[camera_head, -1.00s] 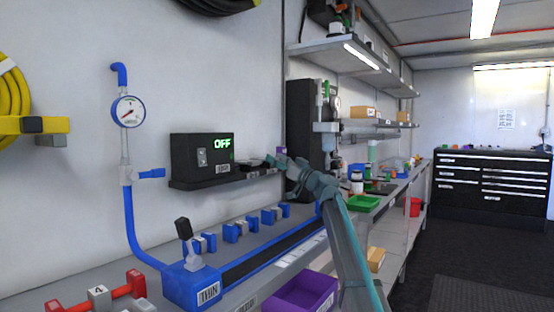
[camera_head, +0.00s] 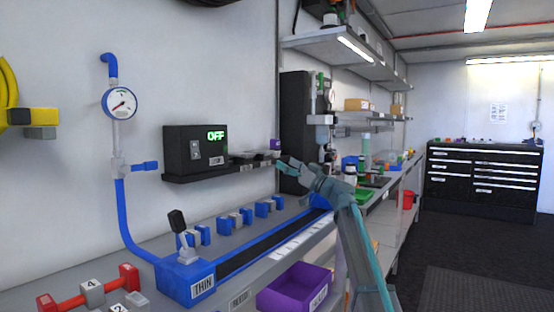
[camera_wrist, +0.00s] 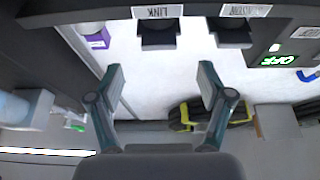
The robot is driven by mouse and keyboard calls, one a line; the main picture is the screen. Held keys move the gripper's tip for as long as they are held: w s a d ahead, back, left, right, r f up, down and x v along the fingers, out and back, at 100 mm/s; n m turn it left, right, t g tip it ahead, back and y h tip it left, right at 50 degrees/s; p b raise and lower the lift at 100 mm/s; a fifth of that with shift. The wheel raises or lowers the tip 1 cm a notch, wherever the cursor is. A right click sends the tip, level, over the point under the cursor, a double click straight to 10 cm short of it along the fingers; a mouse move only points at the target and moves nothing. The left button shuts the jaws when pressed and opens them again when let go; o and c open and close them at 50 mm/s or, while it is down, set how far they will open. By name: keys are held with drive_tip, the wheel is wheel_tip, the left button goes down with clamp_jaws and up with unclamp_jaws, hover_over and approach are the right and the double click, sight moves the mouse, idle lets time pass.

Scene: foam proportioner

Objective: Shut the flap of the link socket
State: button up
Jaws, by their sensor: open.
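The link socket (camera_wrist: 157,36) is a dark block behind a white LINK label (camera_wrist: 158,11) at the top middle of the wrist view, which looks upside down. Its flap is dark on dark, and I cannot tell its angle. In the head view the sockets (camera_head: 262,154) sit small on the shelf right of the black OFF box (camera_head: 190,150). My gripper (camera_wrist: 162,78) is open and empty, its fingers apart on either side of the link socket's column in the picture, not touching it. In the head view my gripper (camera_head: 283,162) is by the shelf's right end.
A second labelled socket (camera_wrist: 233,36) is beside the link socket, towards the OFF display (camera_wrist: 279,60). A purple item (camera_wrist: 97,40) stands on the other side. Below the shelf are a blue manifold (camera_head: 190,280) with a lever (camera_head: 178,222) and a purple bin (camera_head: 293,288).

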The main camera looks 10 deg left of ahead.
drive_tip(key=v, duration=0.3)
drive_tip(key=shift+s+d+f, duration=0.15)
drive_tip(key=shift+d, duration=0.15)
